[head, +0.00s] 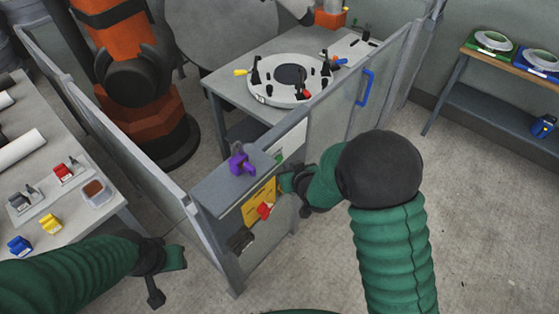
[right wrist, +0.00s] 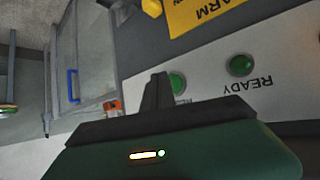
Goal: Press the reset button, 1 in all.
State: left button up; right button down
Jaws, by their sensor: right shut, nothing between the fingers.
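A green button (right wrist: 178,83), its label partly hidden but starting with "RE", sits on the white plate (right wrist: 212,103) of the control panel. A second round green piece (right wrist: 241,65) is labelled READY. My right gripper (right wrist: 158,88) is shut and empty, its fingertips beside the partly covered green button; I cannot tell whether they touch it. In the head view my right gripper (head: 287,183) is at the front of the grey control post (head: 215,187) and covers part of the panel. My left gripper (head: 168,274) is at the lower left, away from the panel; its jaw state is unclear.
A yellow alarm plate (head: 259,198) with a red knob (head: 265,211) is beside my right gripper. A purple object (head: 241,162) stands on the post's top. Fence panels (head: 118,135) enclose an orange robot arm (head: 120,40) and a round mould (head: 285,92). The floor at right is clear.

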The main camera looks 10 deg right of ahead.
jog(key=shift+d, duration=0.3)
dwell(0.4)
jog(key=shift+a, duration=0.1)
jog(key=shift+w+a, duration=0.3)
jog(key=shift+a, duration=0.2)
jog(key=shift+d, duration=0.1)
